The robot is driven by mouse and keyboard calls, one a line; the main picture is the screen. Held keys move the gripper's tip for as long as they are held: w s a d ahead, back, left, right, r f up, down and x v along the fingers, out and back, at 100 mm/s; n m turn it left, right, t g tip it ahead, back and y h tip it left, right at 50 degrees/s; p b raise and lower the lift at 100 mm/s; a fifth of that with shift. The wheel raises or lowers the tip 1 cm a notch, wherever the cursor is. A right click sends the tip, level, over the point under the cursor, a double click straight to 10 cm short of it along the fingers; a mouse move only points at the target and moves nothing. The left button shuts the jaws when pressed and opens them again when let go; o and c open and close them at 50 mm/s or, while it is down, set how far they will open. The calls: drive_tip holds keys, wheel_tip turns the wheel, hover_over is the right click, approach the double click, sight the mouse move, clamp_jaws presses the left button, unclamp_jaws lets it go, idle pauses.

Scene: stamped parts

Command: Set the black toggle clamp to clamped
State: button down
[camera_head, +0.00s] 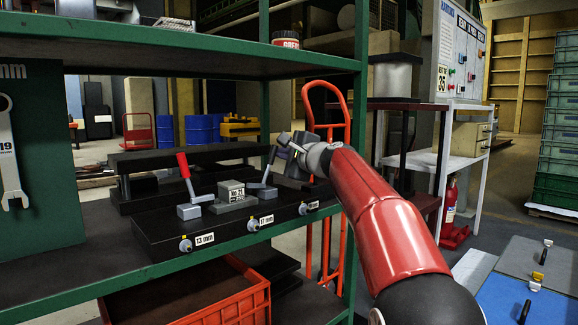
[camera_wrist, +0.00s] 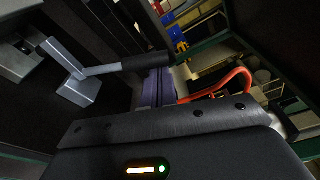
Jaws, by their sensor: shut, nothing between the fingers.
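The black toggle clamp (camera_head: 263,185) stands on the dark fixture block (camera_head: 160,235), right of a grey labelled block (camera_head: 232,190). Its black-tipped handle points up, leaning slightly right in the head view. In the wrist view the clamp's grey base (camera_wrist: 80,90) and lever show at left, and its black grip (camera_wrist: 148,62) reaches toward the fingers. My gripper (camera_head: 284,145) is just right of the handle's upper end, shut and empty. In the wrist view the gripper fingers (camera_wrist: 158,86) are beside the grip's end; I cannot tell whether they touch it.
A red-handled clamp (camera_head: 186,175) stands at the left of the fixture. A green upper shelf (camera_head: 180,52) is overhead, and a green post (camera_head: 357,130) stands behind my arm. An orange crate (camera_head: 200,305) is below. A black raised bar (camera_head: 190,157) lies behind the clamps.

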drive_tip(key=shift+s+a+r+n+t+b, duration=0.15)
drive_tip(key=shift+s+a+r+n+b, duration=0.15)
drive_tip(key=shift+n, duration=0.2)
drive_tip(key=shift+s+a+r+n+t+b, duration=0.15)
drive_tip(key=shift+a+n+b, duration=0.2)
drive_tip(key=shift+n, duration=0.15)
drive_tip(key=shift+s, duration=0.1)
